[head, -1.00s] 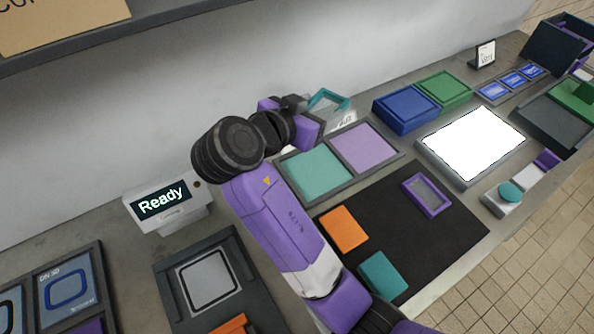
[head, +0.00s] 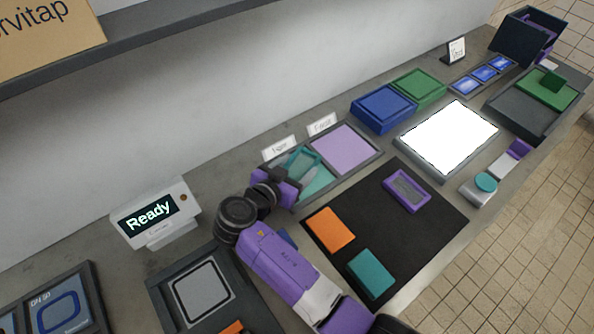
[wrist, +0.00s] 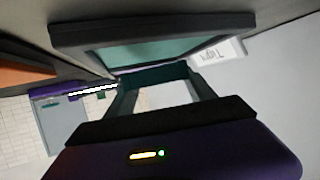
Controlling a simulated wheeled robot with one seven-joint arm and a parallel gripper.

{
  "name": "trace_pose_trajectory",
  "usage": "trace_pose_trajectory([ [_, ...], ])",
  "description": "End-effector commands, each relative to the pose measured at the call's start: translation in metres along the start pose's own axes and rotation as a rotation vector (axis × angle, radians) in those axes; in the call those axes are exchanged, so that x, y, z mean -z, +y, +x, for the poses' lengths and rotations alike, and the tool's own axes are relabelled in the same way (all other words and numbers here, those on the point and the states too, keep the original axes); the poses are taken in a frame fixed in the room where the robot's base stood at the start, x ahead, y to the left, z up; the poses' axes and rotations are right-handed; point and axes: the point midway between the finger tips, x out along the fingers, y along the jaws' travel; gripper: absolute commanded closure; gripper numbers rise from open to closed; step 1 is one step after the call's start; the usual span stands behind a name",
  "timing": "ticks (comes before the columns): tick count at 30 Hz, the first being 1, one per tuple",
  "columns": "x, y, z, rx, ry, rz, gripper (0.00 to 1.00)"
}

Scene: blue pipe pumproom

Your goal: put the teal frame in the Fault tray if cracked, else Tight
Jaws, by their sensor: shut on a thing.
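The teal frame (head: 308,157) is held by my gripper (head: 292,178), tilted, over the teal-floored compartment (head: 318,184) of the two-part tray. A small sign (head: 279,148), which seems to read Tight, stands behind that compartment. The lilac compartment (head: 343,148) is beside it on the right, with a sign (head: 321,124) that seems to read Fault. In the wrist view the frame (wrist: 122,100) sticks out beyond my gripper, with the tray (wrist: 85,40) close to it. I cannot tell whether they touch. No crack can be made out at this size; part of the frame is hidden.
A black mat (head: 425,225) holds an orange block (head: 328,230), a teal block (head: 370,272) and a purple frame (head: 407,191). A bright light panel (head: 449,136) and blue (head: 384,107) and green (head: 418,88) boxes lie right of the tray. A Ready display (head: 150,217) stands left.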

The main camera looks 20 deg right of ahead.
Motion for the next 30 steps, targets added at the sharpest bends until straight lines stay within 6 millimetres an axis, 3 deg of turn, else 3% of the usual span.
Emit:
trace_pose_trajectory([
  [6,-0.02,0.0,0.008,0.0,0.001,-0.001,0.86],
  [17,-0.024,0.0,0.01,0.0,0.001,0.001,0.86],
  [18,-0.024,0.0,0.01,0.0,0.0,0.0,0.35],
  [21,-0.023,0.0,0.01,0.0,0.0,0.0,0.15],
  [30,-0.023,0.0,0.009,0.0,0.0,0.0,0.15],
])
